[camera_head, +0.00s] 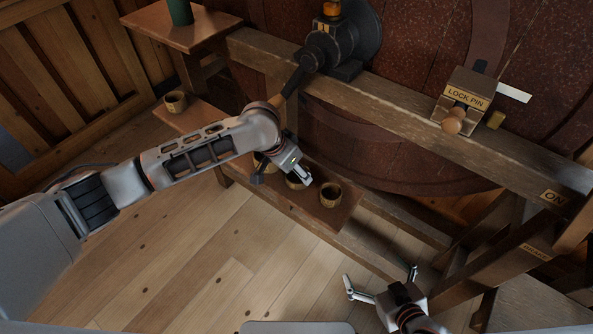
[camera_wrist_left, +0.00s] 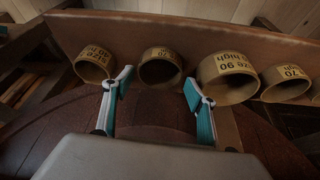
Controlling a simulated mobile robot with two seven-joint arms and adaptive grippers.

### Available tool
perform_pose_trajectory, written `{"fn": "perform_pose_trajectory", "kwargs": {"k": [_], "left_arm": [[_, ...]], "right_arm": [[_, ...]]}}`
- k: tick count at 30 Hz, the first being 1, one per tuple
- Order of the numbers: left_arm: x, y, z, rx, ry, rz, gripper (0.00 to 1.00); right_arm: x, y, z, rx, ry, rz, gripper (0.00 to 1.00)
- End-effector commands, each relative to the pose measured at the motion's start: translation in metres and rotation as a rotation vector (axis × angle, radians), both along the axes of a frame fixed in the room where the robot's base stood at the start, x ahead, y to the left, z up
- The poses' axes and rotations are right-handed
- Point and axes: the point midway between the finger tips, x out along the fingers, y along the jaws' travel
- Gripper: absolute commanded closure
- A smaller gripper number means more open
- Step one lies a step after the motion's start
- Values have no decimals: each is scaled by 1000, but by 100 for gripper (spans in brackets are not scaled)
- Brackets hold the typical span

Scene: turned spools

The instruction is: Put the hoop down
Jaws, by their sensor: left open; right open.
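Several short hoops, like open wooden rings with dark printed size labels, stand on a brown shelf (camera_head: 346,211). In the head view one hoop (camera_head: 331,195) stands at the shelf's right end, with others partly hidden by my left gripper (camera_head: 299,175). In the left wrist view, my open left gripper (camera_wrist_left: 158,84) has its teal fingertips either side of one hoop (camera_wrist_left: 160,68); whether they touch it I cannot tell. A wider hoop (camera_wrist_left: 228,79) is just right of the fingers. My right gripper (camera_head: 380,276) is open and empty, over the floor at lower right.
Another hoop (camera_head: 175,102) stands on a low shelf further left. A wooden beam (camera_head: 400,108) crosses behind, carrying a black machine part (camera_head: 340,50) and a LOCK PIN box (camera_head: 468,97). A large dark red round body (camera_head: 420,60) fills the back. The front floor is clear.

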Motion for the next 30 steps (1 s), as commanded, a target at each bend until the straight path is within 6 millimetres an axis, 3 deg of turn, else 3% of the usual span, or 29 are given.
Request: {"fn": "perform_pose_trajectory", "kwargs": {"k": [1, 6, 15, 24, 30], "left_arm": [[-2, 3, 16, -2, -4, -1, 43], [-12, 13, 49, -1, -3, -1, 43], [-24, 22, 83, -1, -2, -1, 43], [-27, 22, 84, -9, 1, -1, 43], [-48, -6, 64, -128, 0, -9, 43]], "right_arm": [[2, 0, 10, 0, -6, 0, 0], [6, 0, 26, 1, -17, 0, 0], [8, 0, 39, 1, -23, -1, 0], [7, 0, 38, 1, -21, 0, 0], [6, 0, 36, 0, -18, 0, 0]]}}
